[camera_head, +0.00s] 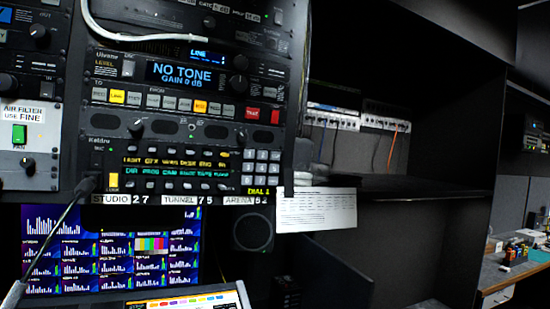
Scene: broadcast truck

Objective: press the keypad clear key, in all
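The keypad (262,168) is a small block of pale grey keys at the right end of the lower rack panel, the one with yellow and green lettered displays. Its key legends are too small to read, so I cannot tell which key is the clear key. A yellow "DIAL 1" display (261,191) glows just below the keys. I cannot make out my gripper in this view, nor anything touching the keypad.
A "NO TONE" panel (190,75) with knobs and buttons sits above. A gooseneck stalk (58,222) rises at left. A printed sheet (316,208) hangs right of the keypad. Monitors (110,250) are below. A dark shelf recess (430,160) opens at right.

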